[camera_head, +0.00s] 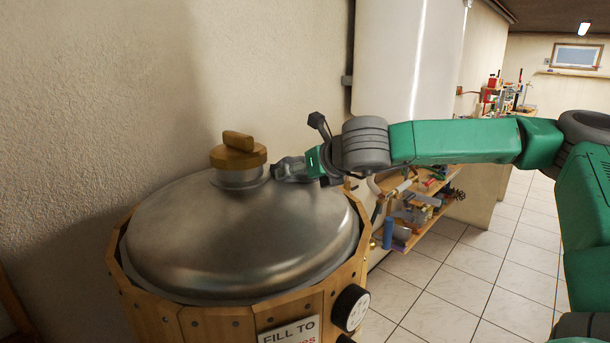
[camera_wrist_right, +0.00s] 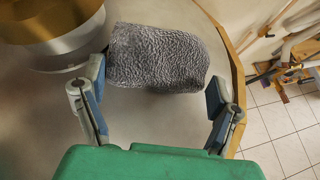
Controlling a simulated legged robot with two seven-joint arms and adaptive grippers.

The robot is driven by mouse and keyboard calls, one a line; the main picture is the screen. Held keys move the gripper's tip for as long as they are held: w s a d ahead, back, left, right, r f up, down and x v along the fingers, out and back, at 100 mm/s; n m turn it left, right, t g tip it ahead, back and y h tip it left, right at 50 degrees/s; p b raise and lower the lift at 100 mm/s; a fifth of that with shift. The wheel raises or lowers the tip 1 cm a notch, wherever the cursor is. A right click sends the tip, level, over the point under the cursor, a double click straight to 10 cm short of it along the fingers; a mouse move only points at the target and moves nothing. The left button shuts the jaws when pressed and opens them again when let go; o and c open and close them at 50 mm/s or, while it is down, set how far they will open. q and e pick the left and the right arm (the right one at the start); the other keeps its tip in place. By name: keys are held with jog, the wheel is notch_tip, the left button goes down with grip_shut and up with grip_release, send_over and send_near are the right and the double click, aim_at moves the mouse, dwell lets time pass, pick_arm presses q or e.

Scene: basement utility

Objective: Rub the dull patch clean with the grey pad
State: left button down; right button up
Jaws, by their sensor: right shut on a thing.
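My right gripper (camera_head: 290,170) reaches in from the right, over the back right part of the domed metal lid (camera_head: 235,245), beside its wooden-topped knob (camera_head: 238,155). In the right wrist view its two fingers (camera_wrist_right: 158,88) are spread, one at each side of the grey pad (camera_wrist_right: 155,58), and are shut on it. The pad is rough and fuzzy and lies over the lid. Whether it touches the metal I cannot tell. No clear outline of a dull patch shows; the lid looks brushed, and part of it is hidden under the pad. My left gripper is not in view.
The lid sits in a wooden-staved tub (camera_head: 190,322) with a black dial (camera_head: 350,307) and a "FILL TO" sign (camera_head: 290,332). A wall stands close behind. A low shelf (camera_head: 425,220) with several items is to the right, beside open tiled floor (camera_head: 440,280).

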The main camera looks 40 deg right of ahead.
jog(key=shift+s+a, duration=0.3)
jog(key=shift+s, duration=0.25)
jog(key=shift+s+a, duration=0.25)
jog(key=shift+s, duration=0.3)
jog(key=shift+w+d, duration=0.3)
jog(key=shift+w, duration=0.25)
jog(key=shift+w+d, duration=0.25)
jog(key=shift+w, duration=0.25)
jog(key=shift+s+a+f, duration=0.15)
jog(key=shift+s+a, duration=0.15)
jog(key=shift+s, duration=0.25)
jog(key=shift+w+d, duration=0.4)
jog(key=shift+w, duration=0.4)
jog(key=shift+w+d, duration=0.45)
jog(key=shift+w, duration=0.3)
jog(key=shift+w+d, duration=0.4)
jog(key=shift+w, duration=0.4)
